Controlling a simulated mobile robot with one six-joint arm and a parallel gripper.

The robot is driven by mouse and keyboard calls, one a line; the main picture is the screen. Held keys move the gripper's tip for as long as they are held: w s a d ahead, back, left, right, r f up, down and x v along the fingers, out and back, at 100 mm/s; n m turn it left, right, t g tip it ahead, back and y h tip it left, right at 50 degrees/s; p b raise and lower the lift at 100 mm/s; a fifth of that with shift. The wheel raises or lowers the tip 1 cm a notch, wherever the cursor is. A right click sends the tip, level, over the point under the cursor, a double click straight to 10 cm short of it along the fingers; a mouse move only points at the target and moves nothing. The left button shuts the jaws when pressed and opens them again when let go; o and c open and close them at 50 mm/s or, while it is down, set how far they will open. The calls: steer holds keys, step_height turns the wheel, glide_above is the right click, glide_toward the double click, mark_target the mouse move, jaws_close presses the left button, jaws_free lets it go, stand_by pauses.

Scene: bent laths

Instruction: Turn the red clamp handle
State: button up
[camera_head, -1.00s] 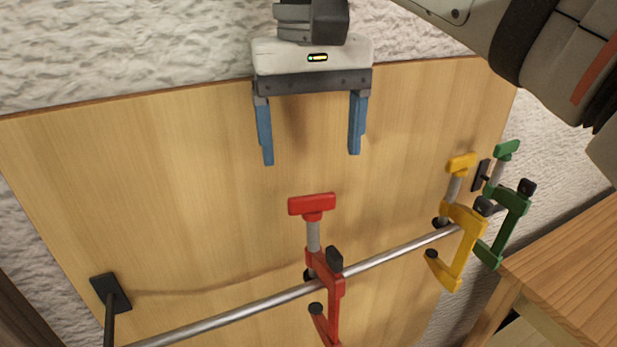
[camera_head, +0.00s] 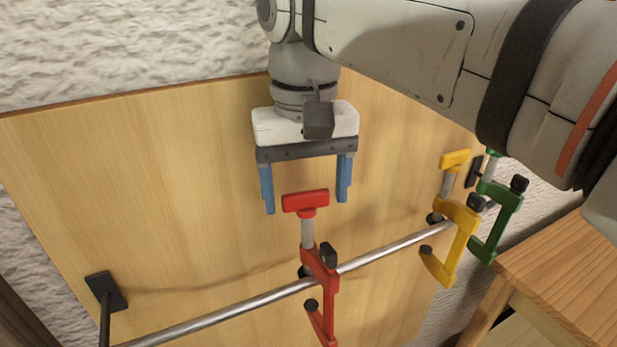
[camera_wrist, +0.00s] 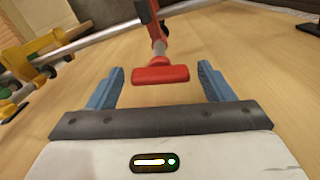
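The red clamp (camera_head: 323,275) hangs on a metal rail in the head view, its red handle (camera_head: 305,201) a T-bar at the top of a grey screw. My gripper (camera_head: 306,207) is open, its two blue fingers pointing down on either side of the handle. My gripper (camera_wrist: 161,78) is not touching the handle there.
The metal rail (camera_head: 225,316) runs across a wooden board (camera_head: 180,190). A yellow clamp (camera_head: 459,215) and a green clamp (camera_head: 502,205) hang further right, partly near my arm. A wooden table (camera_head: 570,270) stands at lower right.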

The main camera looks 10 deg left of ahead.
mark_target(306, 194)
steer(key=c, duration=0.8)
steer(key=shift+n, duration=1.4)
steer(key=shift+c, duration=0.2)
steer(key=o, duration=1)
step_height(306, 194, up, 8)
steer(key=shift+f, duration=0.1)
